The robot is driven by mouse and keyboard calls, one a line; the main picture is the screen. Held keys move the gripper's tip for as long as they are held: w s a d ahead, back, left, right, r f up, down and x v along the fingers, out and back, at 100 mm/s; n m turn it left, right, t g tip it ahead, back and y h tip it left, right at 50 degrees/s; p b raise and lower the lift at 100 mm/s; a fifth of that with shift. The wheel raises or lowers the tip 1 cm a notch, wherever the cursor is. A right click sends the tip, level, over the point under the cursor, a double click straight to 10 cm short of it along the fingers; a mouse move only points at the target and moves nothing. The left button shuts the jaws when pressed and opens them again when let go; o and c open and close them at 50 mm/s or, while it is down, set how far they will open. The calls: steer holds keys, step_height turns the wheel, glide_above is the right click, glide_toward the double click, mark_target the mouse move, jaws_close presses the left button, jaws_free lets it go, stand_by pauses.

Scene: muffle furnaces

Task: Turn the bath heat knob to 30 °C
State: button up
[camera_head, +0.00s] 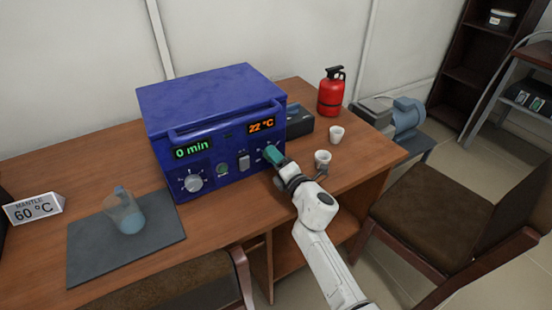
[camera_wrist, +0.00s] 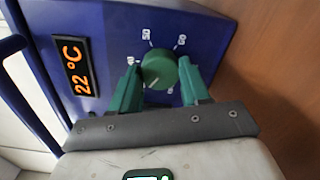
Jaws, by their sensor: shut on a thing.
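The bath (camera_head: 215,108) is a blue box on the wooden desk. An orange display (camera_head: 261,126) at its front right reads 22 °C; it also shows in the wrist view (camera_wrist: 76,67). The heat knob (camera_wrist: 158,69) is green and round, with a pale pointer line and partly legible scale numbers around it. My gripper (camera_wrist: 160,80) is shut on this knob, one green finger on each side.
A left dial (camera_head: 193,183), a green 0 min display (camera_head: 193,149) and a switch (camera_head: 244,162) share the panel. White cups (camera_head: 336,134) stand right of my gripper. A beaker (camera_head: 124,212) stands on a dark mat (camera_head: 88,252) beside a "MANTLE 60 °C" sign (camera_head: 35,208).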

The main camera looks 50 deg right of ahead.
steer(key=o, duration=1.1)
steer(key=shift+c, duration=0.2)
steer(key=v, duration=1)
steer(key=shift+s+a+p, duration=0.1)
steer(key=shift+s+p, duration=0.2)
steer(key=shift+s, duration=0.1)
